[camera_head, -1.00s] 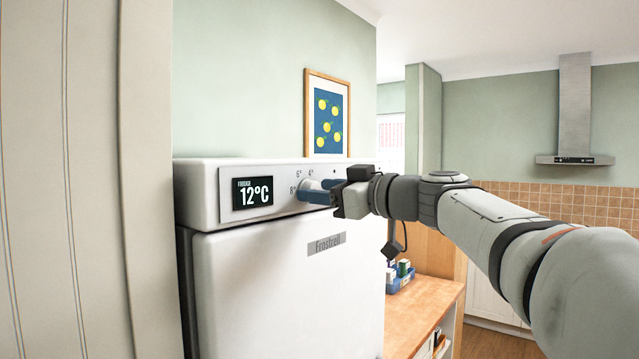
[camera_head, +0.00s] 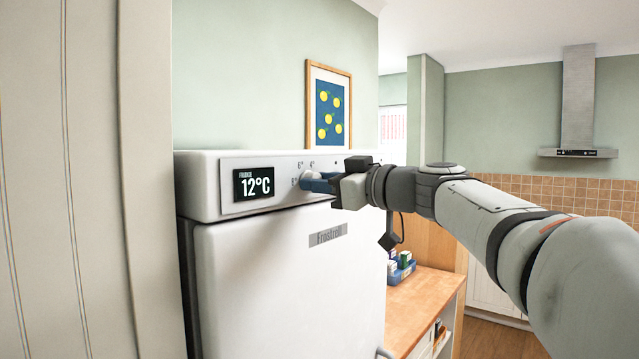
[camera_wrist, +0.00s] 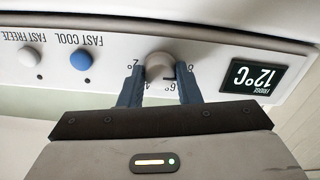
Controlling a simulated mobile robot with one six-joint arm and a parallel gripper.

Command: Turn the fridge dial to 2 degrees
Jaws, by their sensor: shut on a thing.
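The fridge dial (camera_head: 306,179) is a pale round knob on the white control panel. It also shows in the wrist view (camera_wrist: 160,66), which sees the panel upside down. Degree marks ring it, with 6° and 8° on the display side; its exact pointer setting is hard to tell. The fingers (camera_wrist: 160,80) hide part of the scale in the wrist view.
A blue FAST COOL button (camera_wrist: 81,61) and a white FAST FREEZE button (camera_wrist: 29,57) sit on the same panel. A tall pale panel (camera_head: 75,180) stands left of the fridge. A wooden counter (camera_head: 425,295) with a blue box (camera_head: 402,273) is at the right.

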